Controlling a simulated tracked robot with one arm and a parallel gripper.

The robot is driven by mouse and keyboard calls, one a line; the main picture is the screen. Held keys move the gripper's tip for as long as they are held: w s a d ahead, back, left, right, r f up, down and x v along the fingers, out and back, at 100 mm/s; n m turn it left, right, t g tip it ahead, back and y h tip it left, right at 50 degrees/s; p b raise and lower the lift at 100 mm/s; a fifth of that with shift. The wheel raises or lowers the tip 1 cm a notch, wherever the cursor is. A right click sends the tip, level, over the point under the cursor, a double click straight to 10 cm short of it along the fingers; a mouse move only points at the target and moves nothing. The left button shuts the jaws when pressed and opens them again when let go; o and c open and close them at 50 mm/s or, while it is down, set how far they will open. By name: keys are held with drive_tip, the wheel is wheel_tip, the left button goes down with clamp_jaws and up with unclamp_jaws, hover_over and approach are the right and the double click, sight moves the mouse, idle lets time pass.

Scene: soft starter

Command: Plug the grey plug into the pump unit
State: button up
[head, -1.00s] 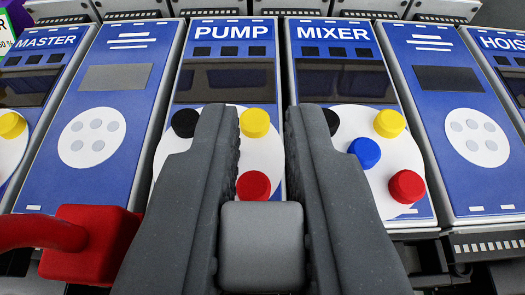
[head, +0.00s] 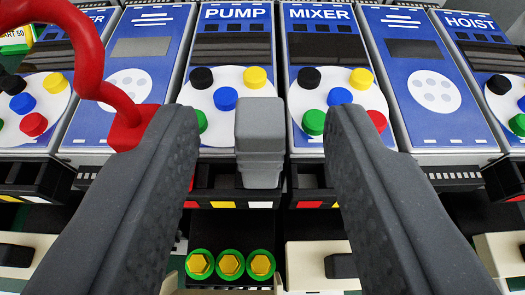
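The grey plug (head: 262,140) stands at the lower front edge of the pump unit (head: 235,65), covering the lower right of its panel. Its narrower stepped lower part points down at the front ledge. The ledge hides its bottom end, so I cannot tell how deep it sits. My gripper (head: 265,125) is open, with one dark finger on each side of the plug and a clear gap to both. The pump unit is a blue panel with black, yellow, blue and green buttons on a white disc.
A red plug (head: 130,127) with a thick red cable (head: 88,55) is close beside the left finger. The mixer unit (head: 335,70) is right of the pump unit. Several yellow-centred green terminals (head: 230,264) lie below, with white blocks (head: 320,263) beside them.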

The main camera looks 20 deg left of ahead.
drive_tip(key=v, duration=0.9)
drive_tip(key=shift+s+b, duration=0.2)
drive_tip(key=shift+b, duration=0.1)
drive_tip(key=w+d+r+m+t+h+b, duration=0.1)
drive_tip(key=d+r+h, duration=0.2)
drive_tip(key=r, duration=0.9)
drive_tip(key=w+d+r+m+t+h+b, duration=0.1)
drive_tip(key=d+r+h+b, duration=0.1)
drive_tip(key=r, duration=1)
drive_tip(key=s+a+r+b, duration=0.1)
drive_tip(key=s+a+r, duration=0.3)
drive_tip(key=s+r, duration=0.4)
drive_tip(key=s+a+r+m, duration=0.1)
drive_tip(key=s+a+r, duration=0.3)
drive_tip(key=s+r, duration=0.4)
wheel_tip(320, 180, up, 6)
drive_tip(key=shift+s+r+m+t+y+b, duration=0.1)
drive_tip(key=shift+s+m+t+y+b, duration=0.05)
drive_tip(key=shift+m+t+y+b, duration=0.2)
